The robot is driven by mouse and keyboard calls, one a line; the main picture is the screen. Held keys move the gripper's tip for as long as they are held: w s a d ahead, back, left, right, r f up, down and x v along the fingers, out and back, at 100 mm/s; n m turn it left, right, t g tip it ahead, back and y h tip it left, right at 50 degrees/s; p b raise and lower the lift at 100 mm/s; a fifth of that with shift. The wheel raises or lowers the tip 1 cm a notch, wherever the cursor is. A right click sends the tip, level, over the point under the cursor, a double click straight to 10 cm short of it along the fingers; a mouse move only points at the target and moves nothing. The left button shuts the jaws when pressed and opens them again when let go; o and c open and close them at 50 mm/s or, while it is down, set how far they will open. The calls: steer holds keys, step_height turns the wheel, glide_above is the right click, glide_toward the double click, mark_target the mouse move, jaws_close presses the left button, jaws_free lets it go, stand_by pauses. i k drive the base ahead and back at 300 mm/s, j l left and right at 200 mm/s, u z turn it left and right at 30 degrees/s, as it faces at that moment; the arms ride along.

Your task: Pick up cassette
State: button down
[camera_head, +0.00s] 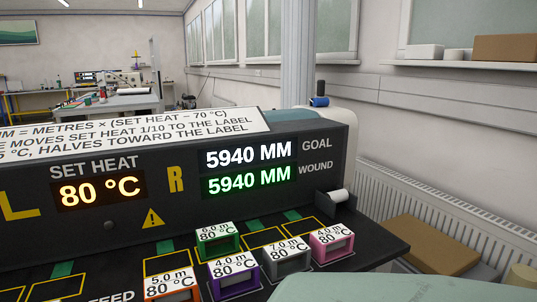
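Several small box-shaped cassettes stand on the black deck in front of the machine, each with a white label reading 80 °C. A green one (217,246) is labelled 6.0 m. A purple one (235,284) in front is labelled 4.0 m. A grey one (287,264) reads 7.0 m, and a pink one (332,247) at the right reads 4.0 m. An orange one (171,290), labelled 5.0 m, is cut by the bottom edge. The task does not say which cassette. My gripper is not in view.
The dark machine panel (330,152) shows SET HEAT 80 °C, GOAL 5940 MM and WOUND 5940 MM. Yellow-outlined slots, some apparently empty, mark the deck. A pale surface covers the bottom right. A radiator (400,205) lines the wall.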

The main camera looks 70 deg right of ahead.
mark_target(214, 242)
steer(key=z, duration=1.85)
